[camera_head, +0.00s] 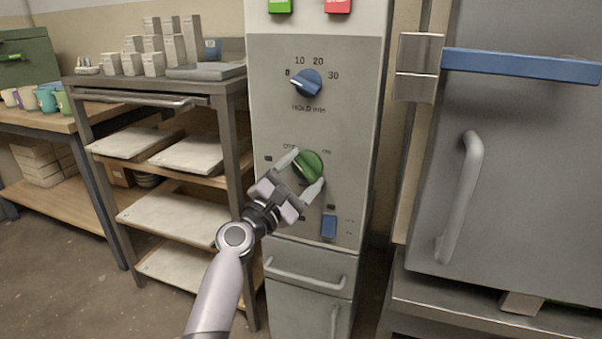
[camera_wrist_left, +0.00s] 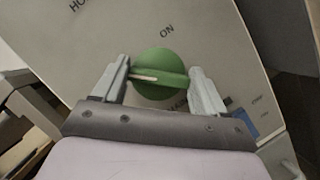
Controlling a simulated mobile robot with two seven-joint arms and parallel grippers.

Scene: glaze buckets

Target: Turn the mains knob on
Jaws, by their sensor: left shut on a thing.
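The mains knob is a round green knob (camera_head: 309,165) with a raised grip bar, on the grey front of the control cabinet (camera_head: 275,130). The knob also shows in the left wrist view (camera_wrist_left: 158,74), with the word ON printed above it. My left gripper (camera_head: 306,174) has its two fingers on either side of the knob, shut on its grip bar. In the left wrist view the bar lies roughly across between the fingers (camera_wrist_left: 160,80). My right gripper is not in view.
Above is a blue hold-time knob (camera_head: 307,83). A blue switch (camera_head: 328,226) sits just below and right of the green knob. Green (camera_head: 280,5) and red (camera_head: 338,5) buttons are at the top. A kiln door with a handle (camera_head: 460,195) stands to the right, a shelf rack (camera_head: 180,215) to the left.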

